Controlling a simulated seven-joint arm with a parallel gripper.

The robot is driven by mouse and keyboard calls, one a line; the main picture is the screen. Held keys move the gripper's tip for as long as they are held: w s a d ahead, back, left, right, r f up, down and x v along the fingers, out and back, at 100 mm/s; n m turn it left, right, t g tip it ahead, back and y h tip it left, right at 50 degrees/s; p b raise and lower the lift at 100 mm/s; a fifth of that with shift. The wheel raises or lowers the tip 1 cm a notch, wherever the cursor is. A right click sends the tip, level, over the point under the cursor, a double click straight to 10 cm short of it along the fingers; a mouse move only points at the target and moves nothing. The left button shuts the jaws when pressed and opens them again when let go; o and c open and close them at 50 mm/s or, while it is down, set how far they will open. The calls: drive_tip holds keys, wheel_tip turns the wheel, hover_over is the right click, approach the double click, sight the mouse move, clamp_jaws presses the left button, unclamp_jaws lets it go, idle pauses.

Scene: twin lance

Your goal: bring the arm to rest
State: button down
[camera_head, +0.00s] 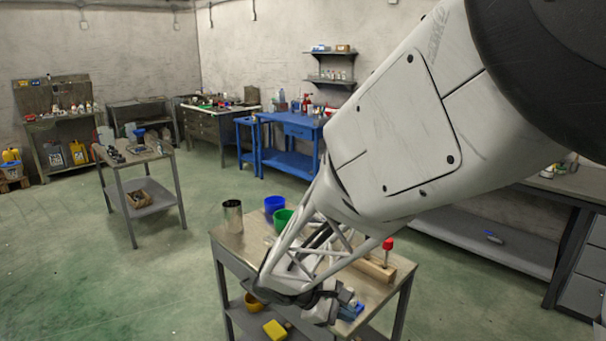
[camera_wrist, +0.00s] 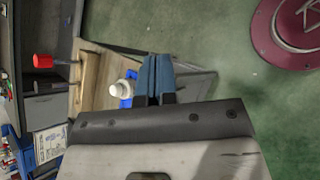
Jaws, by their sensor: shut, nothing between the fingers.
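My gripper shows in the wrist view (camera_wrist: 155,78), its two blue-grey fingers pressed together with nothing between them. In the head view my arm reaches down from the upper right, and its end hangs over the front of a small table (camera_head: 232,243). The fingertips are hard to make out there. Beside the fingers in the wrist view are a white round piece (camera_wrist: 121,89) and a blue piece (camera_wrist: 129,101), both apart from the fingers as far as I can tell.
On the table stand a metal cylinder (camera_head: 232,216), a blue cup (camera_head: 274,205), a green cup (camera_head: 283,217) and a wooden block (camera_head: 375,269) with a red-topped peg (camera_head: 388,245). A yellow piece (camera_head: 274,329) lies on the shelf below.

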drive_tip(key=s+d+r+m+t+y, duration=0.1)
drive_tip(key=s+d+r+m+y, duration=0.3)
drive_tip(key=s, duration=0.6)
drive_tip(key=s+d+r+m+t+y, duration=0.1)
drive_tip(key=s+d+r+m+y, duration=0.4)
drive_tip(key=s+r+m, duration=0.3)
drive_tip(key=shift+s+r+m+y, duration=0.4)
drive_tip(key=shift+s+r+y, duration=0.3)
drive_tip(key=shift+s+r, duration=0.15)
